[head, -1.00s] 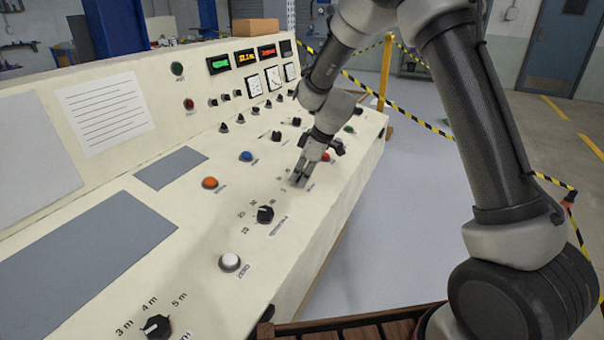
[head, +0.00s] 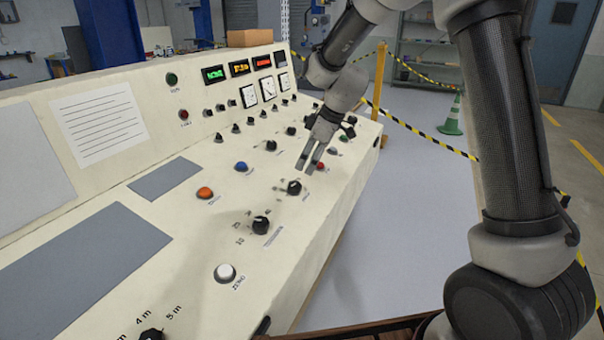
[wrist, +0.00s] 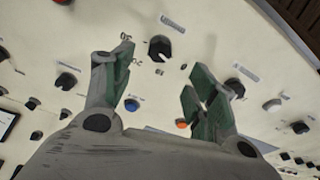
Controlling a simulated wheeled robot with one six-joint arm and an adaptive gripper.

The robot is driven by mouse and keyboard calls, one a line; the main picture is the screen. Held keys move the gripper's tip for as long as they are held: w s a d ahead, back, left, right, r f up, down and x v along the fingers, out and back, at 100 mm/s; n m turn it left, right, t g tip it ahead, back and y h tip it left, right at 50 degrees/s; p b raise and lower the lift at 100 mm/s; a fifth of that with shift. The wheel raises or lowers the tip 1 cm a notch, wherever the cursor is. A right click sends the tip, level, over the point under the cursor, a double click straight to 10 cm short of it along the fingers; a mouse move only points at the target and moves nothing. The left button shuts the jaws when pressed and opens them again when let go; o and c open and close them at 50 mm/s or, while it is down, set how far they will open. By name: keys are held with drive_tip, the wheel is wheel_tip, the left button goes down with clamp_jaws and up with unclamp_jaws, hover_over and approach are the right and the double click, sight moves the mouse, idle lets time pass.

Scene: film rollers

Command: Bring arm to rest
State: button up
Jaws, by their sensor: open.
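My arm (head: 497,130) reaches in from the right side of the head view and bends down over the cream control panel. A black knob (wrist: 160,47) lies beyond the fingertips there. The gripper appears clear of the panel surface, though the exact gap is hard to judge.
The sloping panel (head: 180,260) carries an orange button (head: 205,193), a blue button (head: 241,167), a white button (head: 225,273) and several knobs. Striped tape (head: 430,135) hangs from a yellow post (head: 380,75). A green cone (head: 452,118) stands behind. Grey floor right of the panel is open.

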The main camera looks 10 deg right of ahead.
drive_tip(key=shift+v, duration=1.25)
